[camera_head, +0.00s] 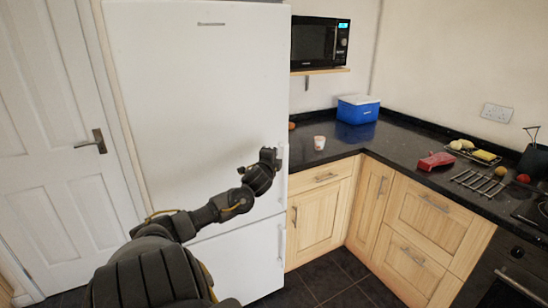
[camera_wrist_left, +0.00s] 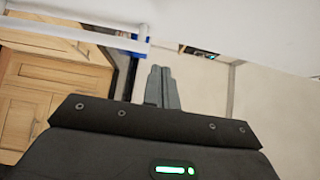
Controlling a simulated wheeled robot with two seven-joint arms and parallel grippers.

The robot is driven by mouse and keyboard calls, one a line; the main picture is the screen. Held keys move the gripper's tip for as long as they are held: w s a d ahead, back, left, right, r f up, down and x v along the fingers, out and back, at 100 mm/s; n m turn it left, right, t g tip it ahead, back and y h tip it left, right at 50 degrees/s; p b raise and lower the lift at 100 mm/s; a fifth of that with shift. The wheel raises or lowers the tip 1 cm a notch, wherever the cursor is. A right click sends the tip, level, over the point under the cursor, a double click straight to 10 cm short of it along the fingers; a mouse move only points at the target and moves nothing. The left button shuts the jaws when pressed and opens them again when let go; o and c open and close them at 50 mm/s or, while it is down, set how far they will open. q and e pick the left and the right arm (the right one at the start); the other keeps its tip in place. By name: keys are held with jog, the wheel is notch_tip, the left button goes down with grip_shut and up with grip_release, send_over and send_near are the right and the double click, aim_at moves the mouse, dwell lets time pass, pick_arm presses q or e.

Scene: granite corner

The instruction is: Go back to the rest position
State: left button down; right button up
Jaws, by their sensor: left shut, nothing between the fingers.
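My left arm reaches up from the bottom of the head view to the white fridge (camera_head: 195,100). My left gripper (camera_head: 278,158) is at the fridge's right edge, close to the upper door handle (camera_head: 281,185). In the left wrist view the gripper (camera_wrist_left: 163,85) has its two grey fingers together, with nothing between them. A white bar, apparently the fridge handle (camera_wrist_left: 75,33), crosses the upper left of that view, apart from the fingertips. The head view does not show whether the gripper touches the handle. My right gripper is not in view.
Right of the fridge runs a black counter (camera_head: 395,147) over wooden cabinets (camera_head: 325,210). On it stand a white cup (camera_head: 319,142), a blue cool box (camera_head: 357,109) and a red item (camera_head: 436,161). A microwave (camera_head: 320,44) sits on a shelf above. A white door (camera_head: 60,120) is at left.

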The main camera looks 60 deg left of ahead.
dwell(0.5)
